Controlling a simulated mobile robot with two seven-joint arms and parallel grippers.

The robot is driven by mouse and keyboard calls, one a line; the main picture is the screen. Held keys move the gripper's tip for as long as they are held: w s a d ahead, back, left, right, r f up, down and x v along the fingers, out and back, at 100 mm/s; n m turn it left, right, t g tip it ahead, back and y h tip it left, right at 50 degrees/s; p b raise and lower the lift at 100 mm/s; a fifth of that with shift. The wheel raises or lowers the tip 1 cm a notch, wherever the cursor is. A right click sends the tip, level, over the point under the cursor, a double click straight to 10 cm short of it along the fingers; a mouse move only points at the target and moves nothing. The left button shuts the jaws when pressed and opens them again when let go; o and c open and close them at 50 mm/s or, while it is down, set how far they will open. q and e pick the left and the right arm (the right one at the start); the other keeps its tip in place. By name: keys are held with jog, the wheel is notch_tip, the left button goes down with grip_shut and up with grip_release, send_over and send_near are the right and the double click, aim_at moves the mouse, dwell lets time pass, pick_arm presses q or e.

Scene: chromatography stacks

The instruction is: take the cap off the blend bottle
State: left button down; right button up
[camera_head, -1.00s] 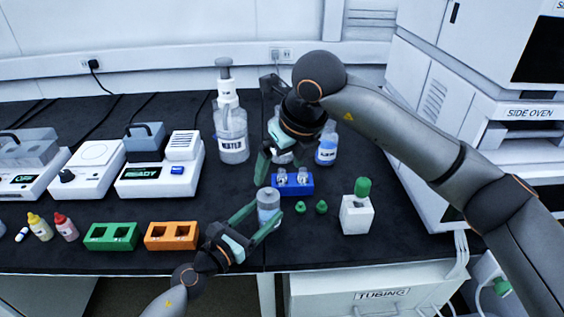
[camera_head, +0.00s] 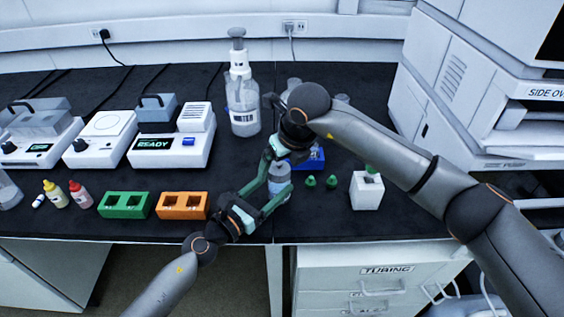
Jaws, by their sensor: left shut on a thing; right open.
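My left gripper (camera_head: 262,205) is shut on a small clear bottle (camera_head: 280,186) near the front of the bench. The bottle stands upright, and any label on it is too small to read. My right gripper (camera_head: 280,158) is open just above the bottle, at its top. The bottle's cap is mostly hidden by the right gripper, and I cannot tell whether the fingers touch it.
A blue rack (camera_head: 317,160) sits partly hidden behind the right gripper. Two green caps (camera_head: 310,181) and a white block (camera_head: 367,191) lie to the right. Orange (camera_head: 182,214) and green (camera_head: 124,213) racks are left. A water bottle (camera_head: 243,122) stands behind.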

aim_at(281, 165)
jog(key=shift+c, duration=0.3)
grip_shut()
dwell(0.4)
jog(key=shift+r, duration=0.2)
dwell(0.5)
jog(key=shift+r, duration=1)
jog(key=shift+r, duration=2)
pick_arm(q)
grip_release()
